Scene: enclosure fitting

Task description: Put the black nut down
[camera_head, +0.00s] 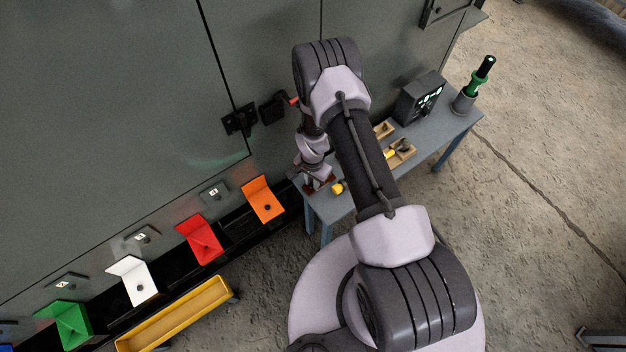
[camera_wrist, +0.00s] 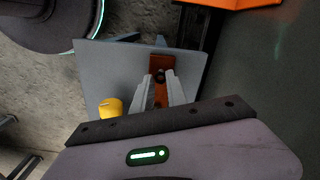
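The black nut (camera_wrist: 160,75) is a small dark piece between the fingertips in the wrist view. My gripper (camera_wrist: 160,79) appears shut on it, with pale fingers on either side. The nut is over a rust-brown plate (camera_wrist: 161,62) on the grey table (camera_wrist: 105,68); I cannot tell whether it touches the plate. In the head view my gripper (camera_head: 317,184) is low at the table's near left corner, and the nut cannot be made out there.
A yellow rounded piece (camera_head: 338,188) stands close beside my gripper. The cabinet wall (camera_head: 110,110) and an orange bracket (camera_head: 263,200) are to the left.

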